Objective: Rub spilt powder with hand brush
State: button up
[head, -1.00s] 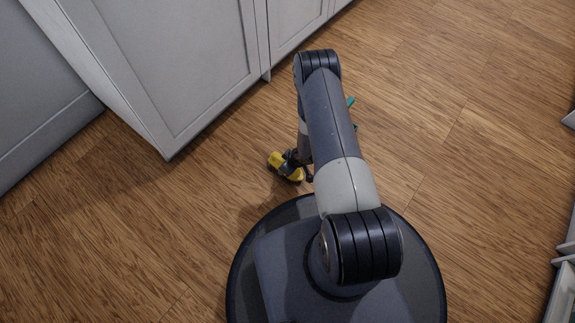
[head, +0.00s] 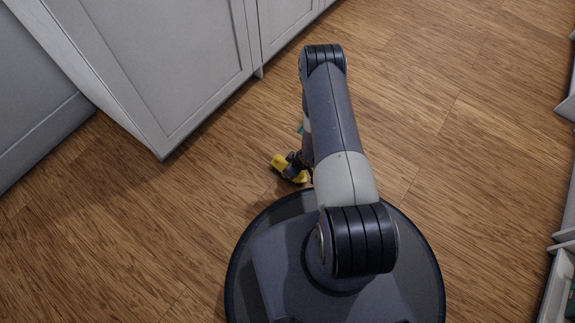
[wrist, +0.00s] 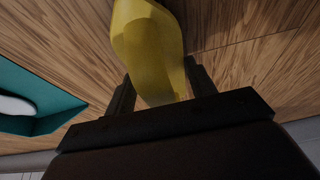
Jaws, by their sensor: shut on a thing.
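My gripper (head: 297,160) is low near the floor, just in front of my base in the head view. It is shut on a yellow thing, which looks like the hand brush (head: 284,168). In the wrist view the yellow body of the brush (wrist: 150,45) stands between the two dark fingers (wrist: 160,88); its bristles do not show. A teal open container (wrist: 35,85) with a white rounded thing inside lies to the left. A sliver of teal (head: 300,129) also shows beside my arm in the head view. I cannot make out any spilt powder.
White cabinet fronts (head: 175,65) stand at the upper left, a cabinet corner near my gripper. White frames or bins (head: 556,285) line the right edge, with something teal inside the lowest. The wooden floor (head: 460,150) between is clear.

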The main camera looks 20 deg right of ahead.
aim_at(280, 157)
jog(key=shift+f+b, duration=0.25)
jog(key=shift+b, duration=0.15)
jog(key=shift+w+a+f+b, duration=0.1)
jog(key=shift+w+a+b, duration=0.05)
jog(key=shift+w+a, duration=0.6)
jog(key=shift+w+a+b, duration=0.15)
jog(key=shift+w+a, duration=0.3)
jog(key=shift+w, duration=0.45)
jog(key=shift+c, duration=0.6)
jog(key=shift+r+p, duration=2.1)
jog(key=shift+r, duration=0.95)
jog(key=shift+r+p, duration=1.1)
jog(key=shift+r, duration=0.4)
